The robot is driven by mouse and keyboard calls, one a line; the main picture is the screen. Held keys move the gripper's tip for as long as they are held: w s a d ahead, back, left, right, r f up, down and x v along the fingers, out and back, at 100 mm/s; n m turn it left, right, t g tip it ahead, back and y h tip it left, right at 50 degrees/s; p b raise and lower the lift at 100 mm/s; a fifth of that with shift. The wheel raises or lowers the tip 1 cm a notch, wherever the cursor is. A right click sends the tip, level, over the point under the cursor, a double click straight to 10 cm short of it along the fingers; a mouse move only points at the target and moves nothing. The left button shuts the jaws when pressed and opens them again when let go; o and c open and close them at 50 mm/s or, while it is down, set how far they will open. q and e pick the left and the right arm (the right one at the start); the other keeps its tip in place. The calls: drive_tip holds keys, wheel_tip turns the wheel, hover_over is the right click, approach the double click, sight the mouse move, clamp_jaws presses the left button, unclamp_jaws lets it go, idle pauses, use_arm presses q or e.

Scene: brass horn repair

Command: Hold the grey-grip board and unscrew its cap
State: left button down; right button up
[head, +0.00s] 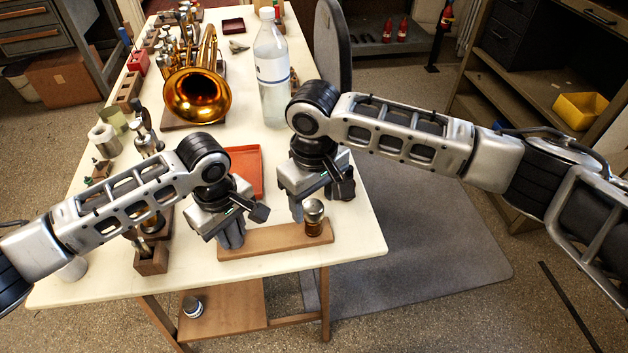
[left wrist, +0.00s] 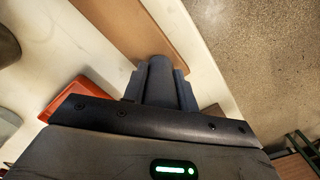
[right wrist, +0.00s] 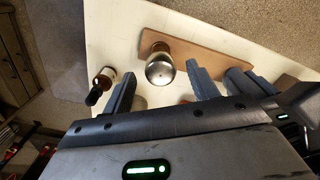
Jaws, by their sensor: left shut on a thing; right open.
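The brown wooden board (head: 270,241) lies along the front edge of the table. My left gripper (head: 231,238) is shut on its grey grip (left wrist: 160,72), which is mostly hidden between the fingers. At the board's right end stands a small brown jar (head: 313,227) with a rounded silvery cap (head: 314,209), upright. My right gripper (right wrist: 161,72) is open, pointing down over that end. In the right wrist view the cap (right wrist: 160,72) shows between its two fingers, apart from both. I cannot tell whether the fingertips are level with the cap.
A red tray (head: 246,168) lies behind the board. A clear bottle (head: 272,85) and a brass horn (head: 197,95) stand further back. Several tools and blocks line the table's left side. A small brown-and-white item (right wrist: 104,78) is beside the right gripper.

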drive_tip(key=shift+f, duration=0.45)
drive_tip(key=shift+c, duration=0.3)
drive_tip(key=c, duration=1.1)
drive_tip(key=n, duration=0.4)
drive_tip(key=shift+r+n, duration=0.1)
drive_tip(key=shift+n, duration=0.3)
drive_tip(key=n, duration=0.3)
drive_tip(key=shift+n, duration=0.4)
drive_tip(key=shift+w+n, duration=0.1)
drive_tip(key=shift+n, duration=0.7)
